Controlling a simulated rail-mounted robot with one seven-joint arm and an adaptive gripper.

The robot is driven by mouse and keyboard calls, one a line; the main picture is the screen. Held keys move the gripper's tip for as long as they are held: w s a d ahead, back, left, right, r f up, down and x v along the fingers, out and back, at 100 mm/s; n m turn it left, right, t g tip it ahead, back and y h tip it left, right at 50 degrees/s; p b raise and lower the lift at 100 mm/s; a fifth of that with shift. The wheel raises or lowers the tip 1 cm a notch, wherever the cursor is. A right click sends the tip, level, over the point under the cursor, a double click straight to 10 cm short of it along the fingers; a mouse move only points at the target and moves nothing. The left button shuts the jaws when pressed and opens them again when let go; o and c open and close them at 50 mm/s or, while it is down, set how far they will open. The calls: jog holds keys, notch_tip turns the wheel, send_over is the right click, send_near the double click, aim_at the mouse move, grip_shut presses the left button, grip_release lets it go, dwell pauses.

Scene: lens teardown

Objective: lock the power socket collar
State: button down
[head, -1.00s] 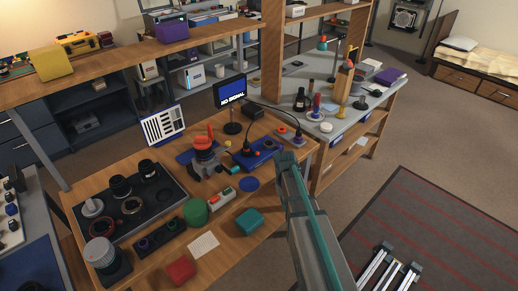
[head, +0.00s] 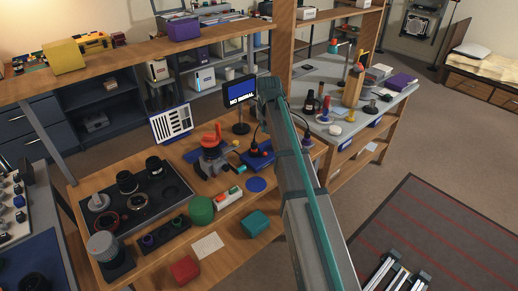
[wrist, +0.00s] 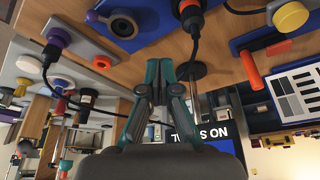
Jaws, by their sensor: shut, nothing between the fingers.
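My gripper (wrist: 161,68) is shut and empty in the middle of the wrist view. In the head view the blue unit (head: 258,160) is partly behind my arm, and my fingers cannot be made out.
A monitor (head: 240,92) stands behind the blue unit, its cable looping nearby. An orange-topped device (head: 212,150) and a striped card (head: 171,123) are left of it. A black parts tray (head: 160,185) fills the table's left side. A wooden post (head: 282,45) rises behind my arm.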

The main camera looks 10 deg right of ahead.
jog(key=shift+w, duration=0.1)
dwell(0.3)
jog(key=p+x, duration=0.2)
jog(key=x, duration=0.7)
jog(key=shift+w+f, duration=0.15)
jog(key=shift+f, duration=0.1)
jog(key=s, duration=0.1)
jog(key=s+p, duration=0.1)
jog(key=s, duration=0.1)
jog(key=shift+s+a+f, duration=0.15)
jog(key=shift+s+f, duration=0.05)
jog(key=shift+f, duration=0.1)
jog(key=shift+s+f, duration=0.2)
jog(key=shift+s, duration=0.1)
